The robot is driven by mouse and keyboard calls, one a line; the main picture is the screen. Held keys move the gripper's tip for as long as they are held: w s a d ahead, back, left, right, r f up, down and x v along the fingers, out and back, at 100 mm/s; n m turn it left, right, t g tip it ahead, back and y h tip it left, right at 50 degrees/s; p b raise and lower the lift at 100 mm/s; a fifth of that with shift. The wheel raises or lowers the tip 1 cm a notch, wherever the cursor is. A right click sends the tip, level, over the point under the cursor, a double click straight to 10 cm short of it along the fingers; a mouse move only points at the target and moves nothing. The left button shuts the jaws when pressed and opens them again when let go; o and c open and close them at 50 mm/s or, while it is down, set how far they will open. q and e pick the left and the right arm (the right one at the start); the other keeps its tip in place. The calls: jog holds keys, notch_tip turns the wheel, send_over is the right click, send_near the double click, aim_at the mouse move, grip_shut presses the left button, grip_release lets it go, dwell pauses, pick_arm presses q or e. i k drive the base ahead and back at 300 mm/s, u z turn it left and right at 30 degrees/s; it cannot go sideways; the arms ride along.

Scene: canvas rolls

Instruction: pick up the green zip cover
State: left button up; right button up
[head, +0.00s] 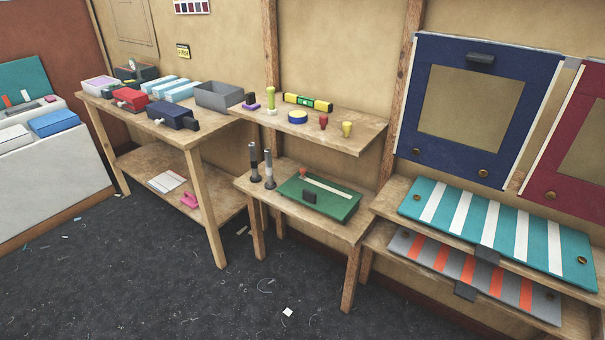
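The green zip cover (335,207) is a flat green panel with a pale strip running diagonally across it. It lies flat on the lower wooden bench (262,207) in the middle of the head view. A small dark block sits at its front left edge, and a small red piece is at the upper left end of the strip. Neither of my grippers shows in the head view, so nothing of mine is near the cover.
Two dark upright posts (268,168) stand just left of the cover. A shelf (340,134) with small tools overhangs behind it. Striped panels (500,230) lie on shelves at right. The dark floor (150,270) in front has scattered scraps.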

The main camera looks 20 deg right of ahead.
aim_at(340, 203)
jog(key=i, duration=0.55)
jog(key=u, duration=1.2)
jog(key=i, duration=1.05)
jog(key=z, duration=0.85)
